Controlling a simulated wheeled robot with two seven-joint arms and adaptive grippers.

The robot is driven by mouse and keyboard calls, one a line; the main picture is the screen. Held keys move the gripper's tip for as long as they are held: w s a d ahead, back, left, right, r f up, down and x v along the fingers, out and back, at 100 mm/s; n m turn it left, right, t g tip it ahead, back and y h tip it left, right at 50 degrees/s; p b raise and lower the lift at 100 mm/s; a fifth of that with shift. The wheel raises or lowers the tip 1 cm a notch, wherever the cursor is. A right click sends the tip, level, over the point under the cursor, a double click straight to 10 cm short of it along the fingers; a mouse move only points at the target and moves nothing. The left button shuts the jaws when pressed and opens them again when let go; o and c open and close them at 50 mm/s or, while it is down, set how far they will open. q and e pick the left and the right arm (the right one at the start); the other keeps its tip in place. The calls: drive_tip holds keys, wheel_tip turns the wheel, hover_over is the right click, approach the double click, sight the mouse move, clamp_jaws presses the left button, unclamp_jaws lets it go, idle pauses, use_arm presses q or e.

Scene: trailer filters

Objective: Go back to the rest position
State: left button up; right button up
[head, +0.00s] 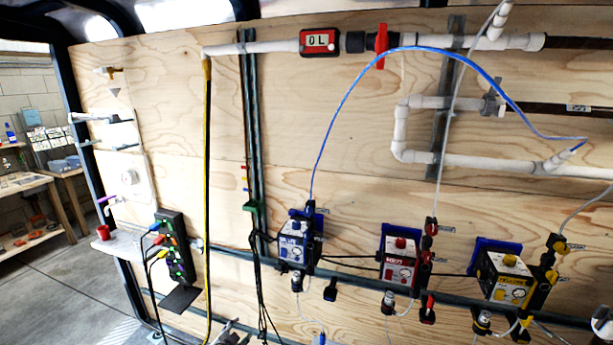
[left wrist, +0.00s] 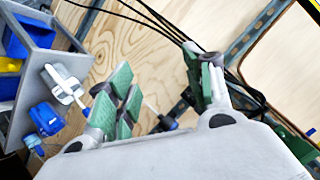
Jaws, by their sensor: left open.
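My left gripper (head: 230,334) shows at the bottom edge of the head view, low in front of the plywood wall and close to hanging black cables. In the left wrist view its green-padded fingers (left wrist: 163,92) stand wide apart with nothing between them. The plywood and black cables lie beyond the fingers. My right gripper cannot be made out; only a white piece shows at the lower right edge of the head view.
The plywood wall carries a blue-labelled pump box (head: 293,246), a red-labelled one (head: 398,268) and a yellow-labelled one (head: 508,282). A power strip (head: 174,247) hangs left. Open floor (head: 45,290) lies far left.

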use_arm(q)
drive_tip(key=s+a+f+n+g+y, duration=0.1)
drive_tip(key=s+a+f+n+g, duration=0.25)
drive_tip(key=s+f, duration=1)
drive_tip(key=s+a+f+n+g+y, duration=0.15)
drive_tip(key=s+a+f, duration=0.35)
drive_tip(key=s+f, duration=0.85)
drive_tip(key=s+d+f+g, duration=0.2)
drive_tip(key=s+f, duration=0.2)
drive_tip(key=s, duration=0.7)
drive_tip(key=s+d+f+n+g+b, duration=0.1)
drive_tip(key=s+f, duration=0.3)
drive_tip(key=s, duration=0.8)
drive_tip(key=s+d+f+n+g, duration=0.1)
drive_tip(key=s+d+f+g, duration=0.1)
drive_tip(key=s, duration=1)
wheel_tip(320, 180, down, 3)
drive_tip(key=shift+d+r+g+h, duration=0.1)
drive_tip(key=shift+d+g+h, duration=0.35)
drive_tip(key=shift+d, duration=0.35)
